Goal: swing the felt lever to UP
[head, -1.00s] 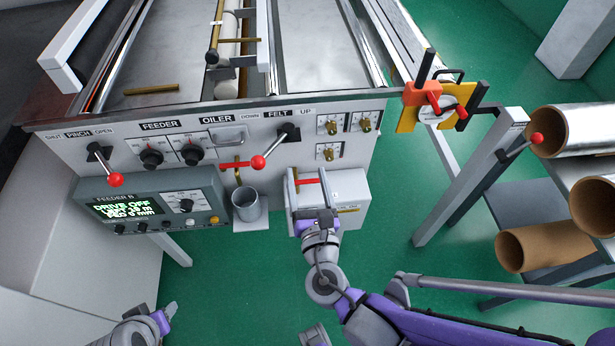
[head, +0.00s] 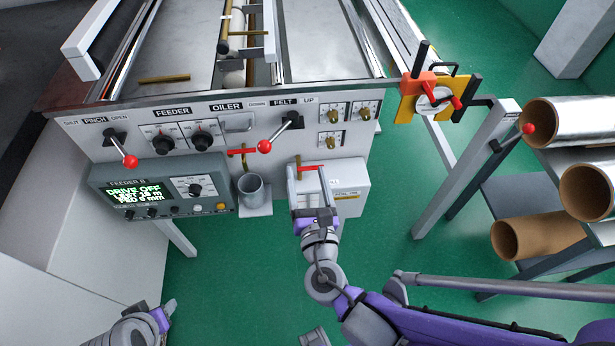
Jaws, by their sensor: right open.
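The pinch lever (head: 124,148) has a similar red ball at the left. Red valve handles (head: 242,152) are close to the felt lever and near my right gripper. A grey cup (head: 250,187) stands below. A control box (head: 160,188) juts out at left. Cardboard rolls (head: 535,237) fill the right.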

